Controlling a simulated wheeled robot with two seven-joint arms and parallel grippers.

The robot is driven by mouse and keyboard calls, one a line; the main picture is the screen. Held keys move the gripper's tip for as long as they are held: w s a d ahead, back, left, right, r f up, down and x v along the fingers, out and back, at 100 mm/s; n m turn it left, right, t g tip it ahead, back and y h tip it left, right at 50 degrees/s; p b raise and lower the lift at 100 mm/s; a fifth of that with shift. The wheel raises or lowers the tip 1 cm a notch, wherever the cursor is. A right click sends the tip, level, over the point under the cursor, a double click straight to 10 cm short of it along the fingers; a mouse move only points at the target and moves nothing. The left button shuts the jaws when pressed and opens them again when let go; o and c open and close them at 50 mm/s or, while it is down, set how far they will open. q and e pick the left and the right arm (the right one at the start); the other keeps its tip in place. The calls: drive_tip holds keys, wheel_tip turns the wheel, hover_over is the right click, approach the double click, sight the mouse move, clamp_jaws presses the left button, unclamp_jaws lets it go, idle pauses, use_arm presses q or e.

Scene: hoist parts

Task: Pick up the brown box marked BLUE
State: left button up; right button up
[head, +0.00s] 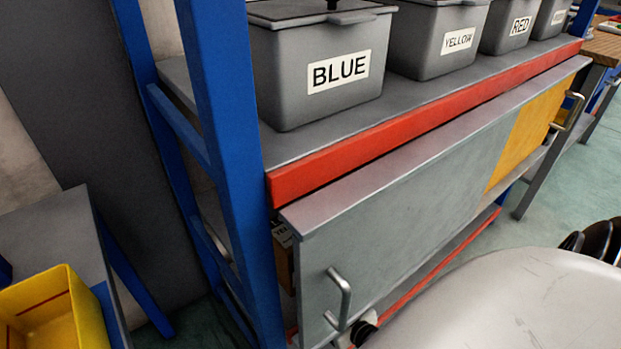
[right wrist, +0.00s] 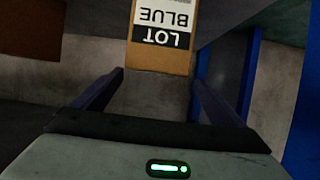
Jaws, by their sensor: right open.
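In the right wrist view, a brown box (right wrist: 158,60) shows at the top middle, with a white label reading LOT BLUE upside down. My right gripper (right wrist: 158,82) is open. Its two dark fingers point toward the box, with the box's near end in line with the gap between them. I cannot tell whether the fingertips reach past its sides. In the head view, part of a brown box (head: 284,262) with a partly hidden label shows behind the grey panel; I cannot tell whether it is the same box. My left gripper is not in view.
A grey bin marked BLUE (head: 325,70) and a bin marked YELLOW (head: 438,42) stand on the upper shelf, among others. A grey and yellow panel (head: 415,215) with handles fronts the rack below. A blue post (head: 230,120) stands left; a yellow bin (head: 55,310) is lower left.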

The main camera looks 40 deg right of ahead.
drive_tip(key=b+x, duration=0.1)
drive_tip(key=x, duration=0.1)
drive_tip(key=shift+w+d+f, duration=0.1)
drive_tip(key=shift+w+f, duration=0.1)
drive_tip(key=shift+w, duration=0.05)
drive_tip(key=b+x, duration=0.2)
drive_tip(key=x, duration=0.1)
drive_tip(key=shift+w+d+f+b, duration=0.2)
drive_tip(key=shift+d+f+b, duration=0.05)
drive_tip(key=shift+d+b, duration=0.15)
drive_tip(key=shift+w, duration=0.55)
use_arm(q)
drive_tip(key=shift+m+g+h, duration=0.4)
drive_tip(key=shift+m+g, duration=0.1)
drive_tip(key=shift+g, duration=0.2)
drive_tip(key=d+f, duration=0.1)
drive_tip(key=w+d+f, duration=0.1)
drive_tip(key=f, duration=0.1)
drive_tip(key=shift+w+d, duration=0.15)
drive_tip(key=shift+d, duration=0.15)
use_arm(e)
drive_tip(key=c, duration=2)
drive_tip(key=shift+w+r, duration=0.2)
drive_tip(key=shift+c, duration=0.8)
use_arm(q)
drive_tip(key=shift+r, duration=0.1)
